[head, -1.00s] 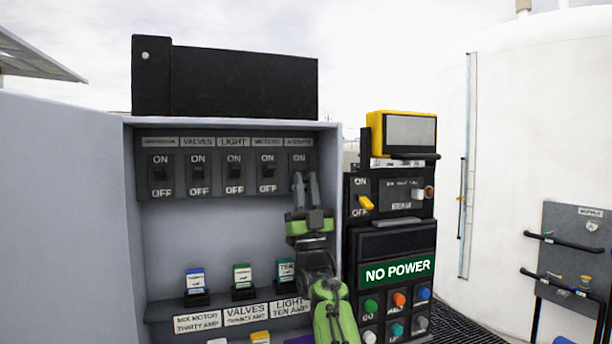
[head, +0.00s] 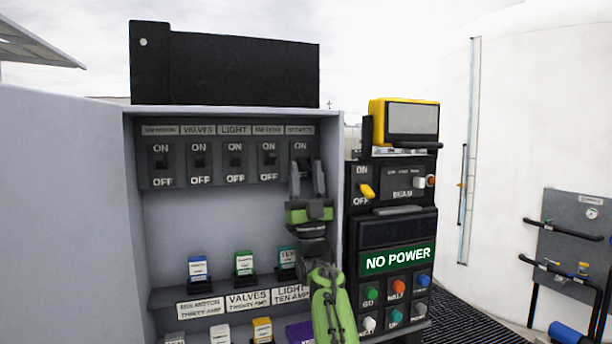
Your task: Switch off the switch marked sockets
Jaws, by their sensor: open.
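A row of several switches sits across the top of the grey cabinet (head: 231,225). The rightmost one, the sockets switch (head: 301,147), has a small blurred label (head: 299,130) above it that I can hardly read. Its ON mark shows; its lever and OFF mark are hidden behind my gripper. My gripper (head: 307,168) is open and points up, its fingertips over the lower part of that switch. I cannot tell whether it touches the switch. The other switches, such as the meters switch (head: 269,160), stand to the left.
A shelf holds several coloured fuses, among them a green one (head: 244,262), with labels below. To the right is a black control panel with a NO POWER display (head: 397,260), a yellow lever (head: 367,191) and a yellow-framed screen (head: 411,118). The cabinet's right wall (head: 330,170) is close to my gripper.

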